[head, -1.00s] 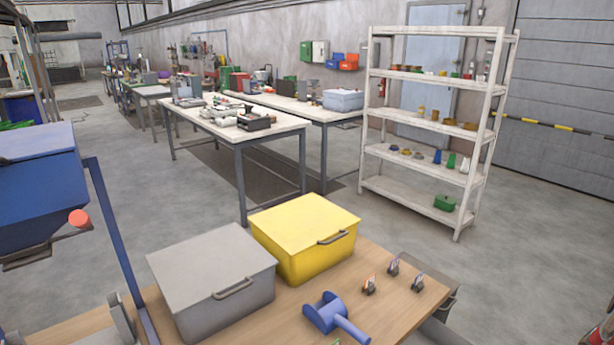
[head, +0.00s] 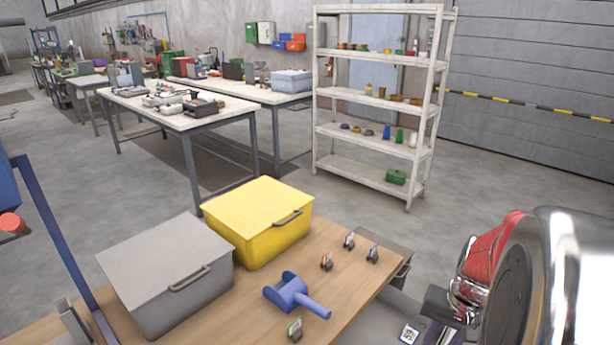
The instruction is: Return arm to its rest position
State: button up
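Part of my arm shows at the right edge of the head view, as a large shiny metal link with a red section and a dark block beside it. I cannot make out any gripper fingers there, so whether my gripper is open or holds something does not show. The arm part is to the right of the wooden table (head: 345,274) and covers what lies behind it.
A white shelf (head: 371,123) and workbenches (head: 180,121) stand behind. The floor between is clear.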

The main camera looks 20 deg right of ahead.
jog(key=a+r+n+t, duration=0.1)
jog(key=a+r+n, duration=0.2)
jog(key=a+r, duration=0.2)
jog(key=w+a+r+n+t, duration=0.1)
jog(key=a+r, duration=0.4)
jog(key=a, duration=0.7)
jog(key=w+a+r+n+t, duration=0.1)
jog(key=a+r+n+t, duration=0.1)
jog(key=a+r+n, duration=0.3)
jog(key=a, duration=0.3)
jog(key=shift+w+a+n+t, duration=0.2)
jog(key=shift+a+n+t, duration=0.1)
jog(key=shift+n+t, duration=0.1)
